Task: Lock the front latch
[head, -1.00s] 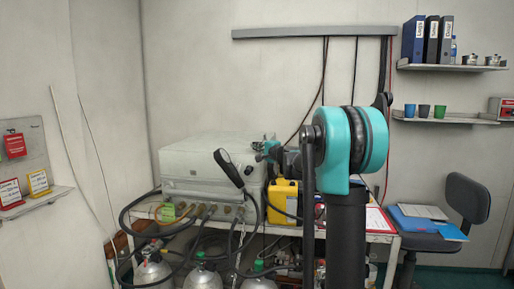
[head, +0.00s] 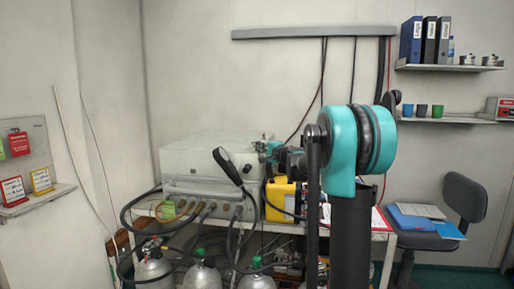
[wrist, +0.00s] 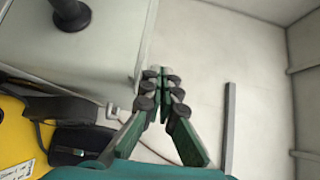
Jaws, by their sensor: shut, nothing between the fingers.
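A pale grey air panel case (head: 205,158) stands on the bench left of my arm, and its lid looks down. A row of hose fittings (head: 205,208) runs along its front. I cannot make out the front latch for certain in either view. In the wrist view the case (wrist: 95,45) fills the upper left, with a small metal piece (wrist: 113,110) by its edge that I cannot identify. My gripper (wrist: 163,75) is shut and empty, its fingertips close beside the case edge; contact is unclear. In the head view it is partly hidden behind my arm.
A black handset (head: 228,167) on a curved stem stands before the case. A yellow box (head: 281,202) sits right of it. Dark hoses (head: 150,222) loop off the front, above gas cylinders (head: 203,272). A chair (head: 466,197) stands at right.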

